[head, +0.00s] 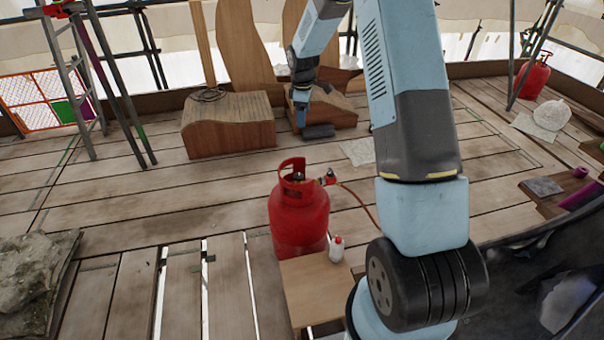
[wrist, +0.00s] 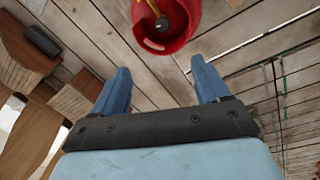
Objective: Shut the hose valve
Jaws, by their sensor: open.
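A red gas cylinder (head: 299,218) stands upright on the plank deck in the middle of the head view. Its valve and regulator (head: 326,178) are at the top right of the cylinder, with an orange-brown hose (head: 360,203) running right from there and passing behind my arm. In the wrist view the cylinder's red top collar (wrist: 166,25) is at the upper edge, with a brass-coloured fitting (wrist: 160,20) inside it. My gripper (wrist: 160,85) is open and empty, its two blue fingers apart, short of the collar. In the head view my gripper (head: 301,118) is beyond the cylinder, pointing down.
A small wooden table (head: 315,285) with a white bottle (head: 336,250) stands in front of the cylinder. Wooden carved blocks (head: 228,125) and a dark roll (head: 318,131) lie behind. A second red cylinder (head: 532,77) stands far right. A stone (head: 30,275) is at left. Deck left of the cylinder is clear.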

